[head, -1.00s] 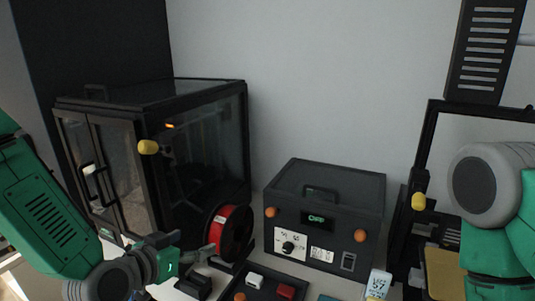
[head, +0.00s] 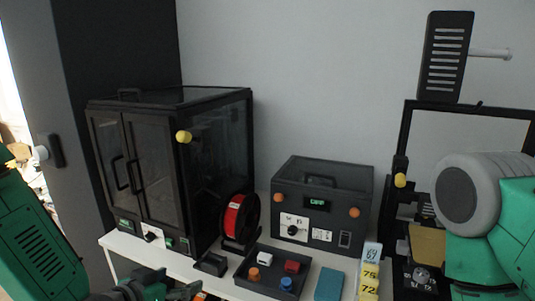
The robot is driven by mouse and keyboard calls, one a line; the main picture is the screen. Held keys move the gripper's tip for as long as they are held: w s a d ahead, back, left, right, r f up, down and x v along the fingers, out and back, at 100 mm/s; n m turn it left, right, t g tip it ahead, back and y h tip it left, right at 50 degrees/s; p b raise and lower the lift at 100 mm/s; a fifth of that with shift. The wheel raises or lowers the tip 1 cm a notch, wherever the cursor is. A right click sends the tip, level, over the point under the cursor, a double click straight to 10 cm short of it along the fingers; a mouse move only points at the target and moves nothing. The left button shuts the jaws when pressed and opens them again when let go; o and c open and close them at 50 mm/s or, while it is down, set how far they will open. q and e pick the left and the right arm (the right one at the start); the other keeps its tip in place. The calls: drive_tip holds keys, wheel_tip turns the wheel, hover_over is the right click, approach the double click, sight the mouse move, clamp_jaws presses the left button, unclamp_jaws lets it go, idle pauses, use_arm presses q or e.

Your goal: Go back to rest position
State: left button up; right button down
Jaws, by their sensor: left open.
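My left arm comes in from the left edge, and my left gripper (head: 180,291) is low at the bottom edge, partly cut off. It is open, with nothing seen in it, in front of the white table (head: 208,274). My right arm comes in at the right edge in front of a black frame machine. Its gripper is outside the picture.
A black glass-doored cabinet (head: 150,165), a red spool (head: 233,216), a dark box with a display (head: 322,205) and a tray (head: 287,291) of small blocks stand on the table.

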use_arm(q)
drive_tip(key=s+a+f+n+g+y+b, duration=0.1)
drive_tip(key=s+a+f+g+b, duration=0.15)
drive_tip(key=s+f, duration=0.7)
drive_tip(key=s+a+f+n+g+y+b, duration=0.15)
drive_tip(key=s+f+g+b, duration=0.4)
drive_tip(key=f, duration=0.75)
drive_tip(key=s+a+f+g+y, duration=0.1)
drive_tip(key=s+a+f, duration=0.2)
drive_tip(key=s, duration=0.4)
drive_tip(key=s+a+f+g+y+b, duration=0.1)
drive_tip(key=s+a+f, duration=0.1)
drive_tip(key=s+f, duration=0.3)
drive_tip(key=s+n, duration=0.1)
drive_tip(key=s, duration=0.2)
drive_tip(key=shift+s+a+g, duration=0.2)
drive_tip(key=shift+a+g, duration=0.2)
drive_tip(key=shift+w+d+f, duration=0.1)
drive_tip(key=shift+w+d, duration=0.05)
drive_tip(key=shift+o, duration=0.2)
